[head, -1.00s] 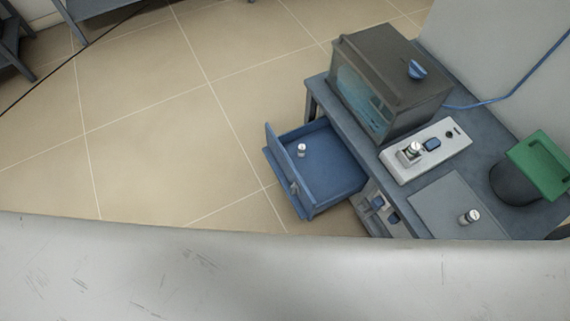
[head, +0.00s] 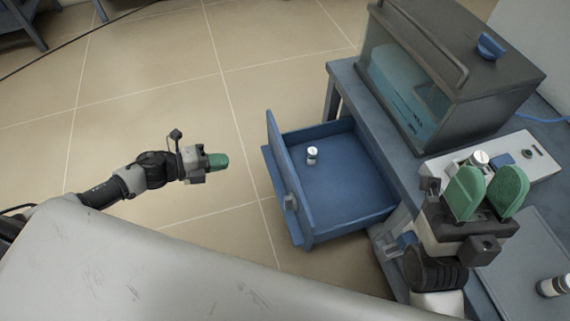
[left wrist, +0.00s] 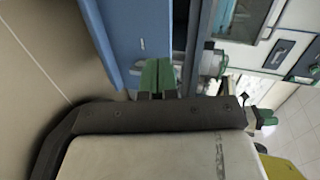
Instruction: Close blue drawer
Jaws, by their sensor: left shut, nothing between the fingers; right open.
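The blue drawer (head: 350,190) is pulled well out of the table in the head view. A small white vial (head: 312,155) stands inside it. My right gripper (head: 487,190) is open over the table, right of the drawer.
A white panel (head: 540,155) and another vial (head: 553,287) lie at the right. The tiled floor (head: 150,70) left of the drawer is clear.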

